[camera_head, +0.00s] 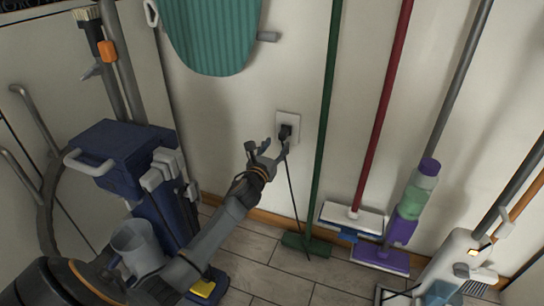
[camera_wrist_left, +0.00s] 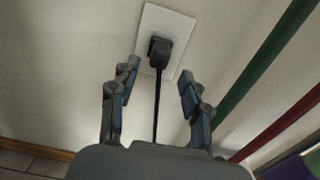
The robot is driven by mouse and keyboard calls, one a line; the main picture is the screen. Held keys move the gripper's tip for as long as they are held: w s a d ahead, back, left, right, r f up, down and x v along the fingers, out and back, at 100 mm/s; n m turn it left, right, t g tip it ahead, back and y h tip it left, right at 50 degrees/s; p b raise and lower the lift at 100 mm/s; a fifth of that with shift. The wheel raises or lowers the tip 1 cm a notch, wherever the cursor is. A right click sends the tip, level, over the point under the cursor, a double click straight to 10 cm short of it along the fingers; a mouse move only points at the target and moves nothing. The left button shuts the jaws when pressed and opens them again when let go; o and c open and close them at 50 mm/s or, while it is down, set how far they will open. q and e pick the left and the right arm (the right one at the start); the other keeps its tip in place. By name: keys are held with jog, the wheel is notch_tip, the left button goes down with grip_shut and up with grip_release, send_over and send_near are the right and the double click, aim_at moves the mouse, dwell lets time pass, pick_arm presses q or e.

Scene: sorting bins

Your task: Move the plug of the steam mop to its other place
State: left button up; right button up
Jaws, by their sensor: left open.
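The black plug (camera_head: 285,132) sits in the white wall socket (camera_head: 290,118), and its dark cord hangs down toward the floor. The plug (camera_wrist_left: 159,48) and socket plate (camera_wrist_left: 172,24) also show in the left wrist view, with the cord running down between the fingers. My left gripper (camera_head: 266,152) is open and just in front of the plug, with its fingers apart on either side of the cord, short of the plug body. The white and grey steam mop (camera_head: 458,262) seems to be the upright unit at the lower right. My right gripper is not in view.
A green broom (camera_head: 328,110), a red-handled mop (camera_head: 383,100) and a grey-handled purple mop (camera_head: 380,258) lean on the wall to the right. A blue vacuum (camera_head: 125,150) stands at left. A teal ironing board (camera_head: 212,35) hangs above.

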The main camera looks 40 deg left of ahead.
aim_at(282, 138)
pick_arm(q)
jog(key=b+x, duration=0.1)
jog(key=x, duration=0.3)
jog(key=shift+w+a, duration=0.1)
jog(key=shift+w, duration=0.2)
jog(key=shift+w+b, duration=0.25)
jog(key=shift+b, duration=0.1)
jog(key=shift+w+a, duration=0.1)
jog(key=shift+w, duration=0.1)
dwell(0.5)
grip_shut()
jog(key=shift+s, duration=0.15)
